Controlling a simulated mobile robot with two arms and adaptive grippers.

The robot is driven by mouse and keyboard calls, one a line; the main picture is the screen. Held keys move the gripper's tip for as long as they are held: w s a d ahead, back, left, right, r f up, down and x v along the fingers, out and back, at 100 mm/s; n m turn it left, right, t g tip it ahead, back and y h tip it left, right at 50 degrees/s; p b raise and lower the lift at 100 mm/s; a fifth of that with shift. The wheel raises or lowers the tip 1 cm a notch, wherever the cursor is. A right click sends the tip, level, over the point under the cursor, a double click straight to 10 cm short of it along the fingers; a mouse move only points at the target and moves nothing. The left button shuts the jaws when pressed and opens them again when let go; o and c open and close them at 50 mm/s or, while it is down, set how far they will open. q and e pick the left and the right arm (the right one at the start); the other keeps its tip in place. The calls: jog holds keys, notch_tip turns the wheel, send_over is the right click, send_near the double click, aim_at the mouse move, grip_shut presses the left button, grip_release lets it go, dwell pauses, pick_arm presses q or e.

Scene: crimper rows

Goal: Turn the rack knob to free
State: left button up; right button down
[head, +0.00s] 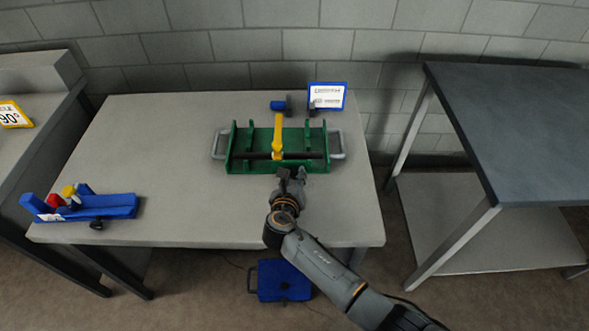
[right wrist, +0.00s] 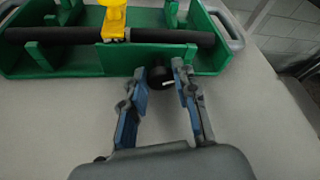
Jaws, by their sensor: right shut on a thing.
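The green rack (head: 240,165) stands on the grey table, with a black bar (right wrist: 60,35) lying across it and a yellow upright part (head: 278,135) at its middle. The black rack knob (right wrist: 158,78) is on the rack's near side, with a white mark on its face. My right gripper (right wrist: 169,75) has its fingertips at the two sides of the knob and is shut on it. In the head view the right gripper (head: 290,174) hides the knob. My left gripper is in neither view.
A blue holder (head: 105,205) with red and yellow parts lies at the table's left. A dark-topped table (head: 510,110) stands right; a blue case (head: 284,281) is on the floor.

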jog(key=shift+n+h+p, duration=0.5)
jog(key=shift+n+p, duration=0.1)
jog(key=shift+n, duration=0.1)
jog(key=c, duration=1)
grip_release()
jog(key=shift+f, duration=0.1)
